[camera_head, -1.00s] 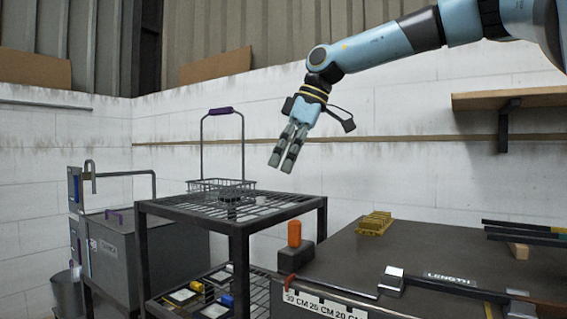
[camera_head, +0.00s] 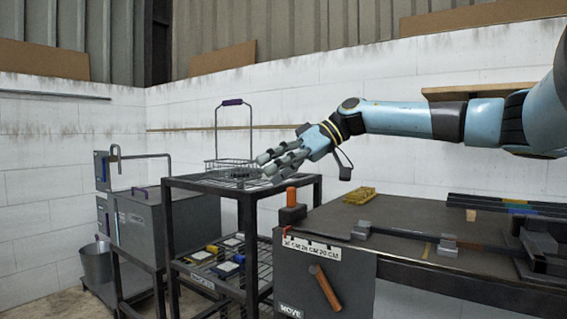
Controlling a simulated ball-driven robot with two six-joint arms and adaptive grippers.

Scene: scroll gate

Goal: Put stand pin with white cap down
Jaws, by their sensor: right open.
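My right gripper (camera_head: 268,165) is open, with its fingers pointing left over the top of the dark rack (camera_head: 205,183), beside the wire basket (camera_head: 230,165). In the picture its fingers overlap the right side of the basket; I cannot tell whether they touch it or the rack. I cannot make out a stand pin with a white cap, in the fingers or elsewhere. My left gripper is not in view.
The basket's tall handle has a purple grip (camera_head: 232,102). An orange peg (camera_head: 291,196) stands in a dark block by the dark bench (camera_head: 400,212). A yellow piece (camera_head: 360,195) lies on the bench. Small coloured trays (camera_head: 226,268) sit on the lower shelf. A bucket (camera_head: 96,264) stands at left.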

